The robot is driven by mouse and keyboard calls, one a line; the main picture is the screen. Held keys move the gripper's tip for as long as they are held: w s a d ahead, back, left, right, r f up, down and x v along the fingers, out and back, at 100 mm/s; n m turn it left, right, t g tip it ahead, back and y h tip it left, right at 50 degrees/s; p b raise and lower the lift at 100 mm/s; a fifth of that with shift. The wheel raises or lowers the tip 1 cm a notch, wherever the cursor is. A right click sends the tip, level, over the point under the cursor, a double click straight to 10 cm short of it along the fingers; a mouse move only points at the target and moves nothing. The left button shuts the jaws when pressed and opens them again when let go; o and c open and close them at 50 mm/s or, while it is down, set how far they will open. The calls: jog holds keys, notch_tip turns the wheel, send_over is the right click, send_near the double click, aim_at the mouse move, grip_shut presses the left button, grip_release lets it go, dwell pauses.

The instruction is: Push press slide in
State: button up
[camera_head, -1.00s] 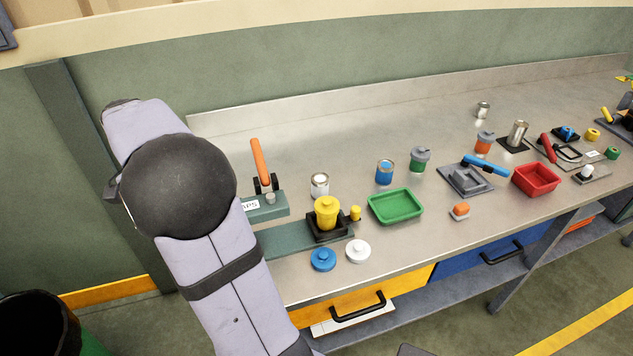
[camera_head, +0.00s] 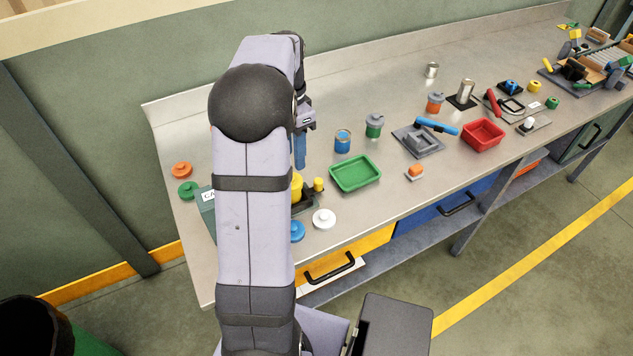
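The press slide, a black tray (camera_head: 311,201) carrying a yellow canister (camera_head: 297,186), shows only in part at the right edge of my arm. A yellow knob (camera_head: 318,184) stands at its right side. The dark green press base (camera_head: 207,207) with a white label peeks out left of my arm. The orange press lever and most of the press are hidden behind my arm. My gripper (camera_head: 300,152) points down above and behind the yellow canister, and only a blue finger part shows. I cannot tell whether it is open or touches anything.
A blue lid (camera_head: 297,230) and a white lid (camera_head: 324,219) lie in front of the slide. An orange lid (camera_head: 181,169) and a green lid (camera_head: 188,190) lie at the left. A green tray (camera_head: 356,174) and a blue can (camera_head: 343,141) stand to the right.

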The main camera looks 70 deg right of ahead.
jog(key=m, duration=0.1)
send_over(317, 181)
jog(key=shift+h, duration=0.3)
notch_tip(317, 181, down, 4)
jog(key=shift+d+b, duration=0.1)
jog(key=shift+b, duration=0.25)
jog(key=shift+f+p, duration=1.2)
jog(key=shift+f, duration=2.4)
